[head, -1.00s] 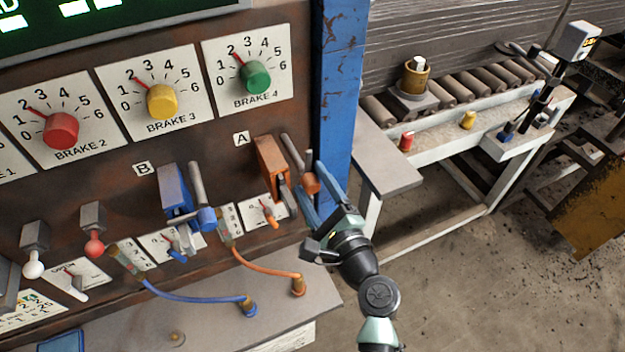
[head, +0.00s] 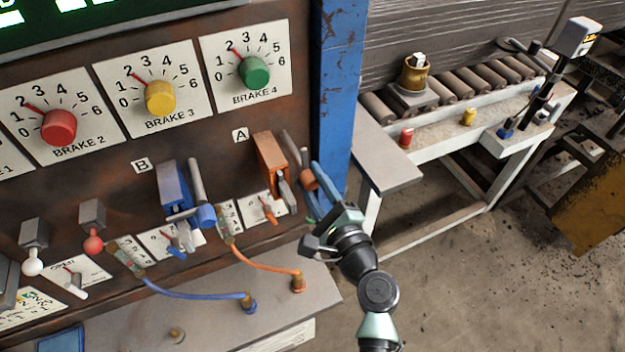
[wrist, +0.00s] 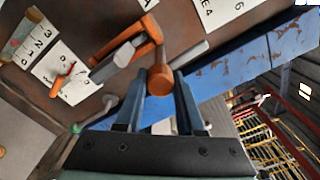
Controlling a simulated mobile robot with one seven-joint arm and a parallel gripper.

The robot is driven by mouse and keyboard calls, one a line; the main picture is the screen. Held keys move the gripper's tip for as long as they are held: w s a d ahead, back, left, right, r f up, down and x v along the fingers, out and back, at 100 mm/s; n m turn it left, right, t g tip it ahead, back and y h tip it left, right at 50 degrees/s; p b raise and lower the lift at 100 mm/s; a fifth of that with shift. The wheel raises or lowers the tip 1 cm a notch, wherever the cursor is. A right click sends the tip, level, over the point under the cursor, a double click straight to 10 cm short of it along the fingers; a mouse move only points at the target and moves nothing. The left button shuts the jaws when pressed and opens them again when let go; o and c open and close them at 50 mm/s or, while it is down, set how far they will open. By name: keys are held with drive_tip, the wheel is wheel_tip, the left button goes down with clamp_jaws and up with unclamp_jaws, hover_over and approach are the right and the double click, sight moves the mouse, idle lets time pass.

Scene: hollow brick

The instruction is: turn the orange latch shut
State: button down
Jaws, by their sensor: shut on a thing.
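The orange latch at sign A has an orange bracket (head: 270,156) on the brown panel, a grey rod and an orange round knob (head: 308,180) at the rod's end. In the wrist view the knob (wrist: 160,80) sits between the two blue-grey fingers of my gripper (wrist: 158,88). My gripper (head: 316,184) is shut on this knob, reaching it from the lower right. The rod leans up and left from the knob in the head view. My fingers partly hide the knob's right side there.
A matching blue latch (head: 174,190) at sign B is left of it. A small orange-tipped switch (head: 267,207) and an orange cable (head: 262,268) are below. A blue post (head: 338,90) stands close right of my gripper. A grey ledge (head: 200,310) juts out beneath.

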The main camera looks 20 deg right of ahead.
drive_tip(key=shift+a, duration=0.1)
drive_tip(key=n+b, duration=0.5)
drive_tip(key=shift+f, duration=0.1)
drive_tip(key=n+b, duration=0.9)
drive_tip(key=shift+a+n+b, duration=0.1)
drive_tip(key=shift+n+b, duration=0.25)
drive_tip(key=shift+n, duration=0.05)
drive_tip(key=shift+n+b, duration=1.7)
drive_tip(key=shift+n, duration=0.4)
drive_tip(key=c, duration=0.6)
unclamp_jaws()
drive_tip(key=shift+o, duration=0.4)
